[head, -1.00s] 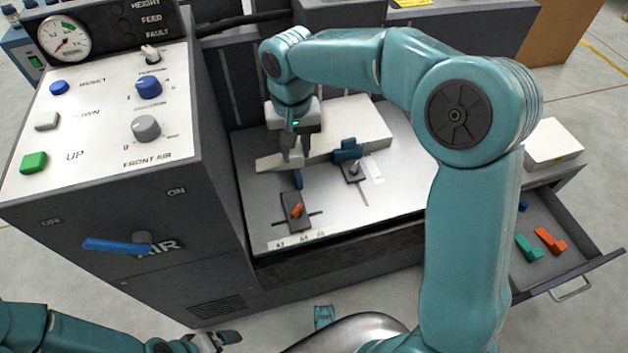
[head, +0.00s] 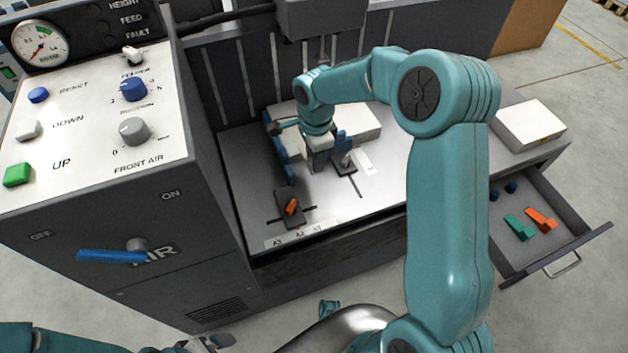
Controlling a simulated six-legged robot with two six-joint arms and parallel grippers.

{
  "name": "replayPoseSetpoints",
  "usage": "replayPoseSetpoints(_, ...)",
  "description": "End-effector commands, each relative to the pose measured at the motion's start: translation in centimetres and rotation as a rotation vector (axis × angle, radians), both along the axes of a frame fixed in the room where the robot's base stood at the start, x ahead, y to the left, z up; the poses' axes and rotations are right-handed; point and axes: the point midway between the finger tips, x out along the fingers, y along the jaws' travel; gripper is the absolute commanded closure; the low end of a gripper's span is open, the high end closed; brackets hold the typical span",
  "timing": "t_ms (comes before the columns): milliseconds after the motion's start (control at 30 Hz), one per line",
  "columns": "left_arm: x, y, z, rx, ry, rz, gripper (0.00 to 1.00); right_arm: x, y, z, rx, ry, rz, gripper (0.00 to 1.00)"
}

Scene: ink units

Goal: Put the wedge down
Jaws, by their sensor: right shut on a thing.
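My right gripper (head: 318,164) points down over the white feed table (head: 330,205), in front of a white paper stack (head: 352,128). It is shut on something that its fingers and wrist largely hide. The wedge's shape cannot be made out clearly now, nor whether it touches the table. A long blue side guide (head: 279,150) is just left of the gripper, and a blue clamp piece (head: 343,150) is just right of it. My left gripper (head: 212,343) is at the bottom edge, cut off, and its jaws cannot be read.
The control cabinet (head: 85,130) stands left. An open drawer (head: 552,262) at right holds green (head: 519,228) and orange (head: 541,219) pieces. The table's front middle is clear.

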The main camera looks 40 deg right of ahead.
Motion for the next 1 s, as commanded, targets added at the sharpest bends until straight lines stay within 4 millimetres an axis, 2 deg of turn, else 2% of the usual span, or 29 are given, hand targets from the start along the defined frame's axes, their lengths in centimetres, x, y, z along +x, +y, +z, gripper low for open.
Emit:
replayPoseSetpoints(33,0.0,0.0,-0.6,0.000,0.000,0.000,0.00,-0.1,0.0,-1.7,0.001,0.004,0.000,1.00)
replayPoseSetpoints(100,0.0,0.0,-0.9,0.000,0.000,0.000,0.00,0.0,0.1,-3.0,0.001,0.003,0.001,1.00)
replayPoseSetpoints(367,0.0,0.0,-1.3,0.000,0.000,0.000,0.00,0.1,0.2,-5.2,0.000,0.001,0.002,1.00)
replayPoseSetpoints(567,0.0,0.0,-2.1,0.000,0.000,0.000,0.00,0.1,0.2,-8.4,0.000,0.002,0.002,1.00)
replayPoseSetpoints(967,0.0,0.0,-2.6,0.000,0.000,0.000,0.00,0.2,0.2,-9.0,0.000,-0.001,0.002,1.00)
replayPoseSetpoints(1000,0.0,0.0,-2.4,0.000,0.000,0.000,0.00,0.2,0.2,-8.8,0.000,0.000,0.002,0.56)
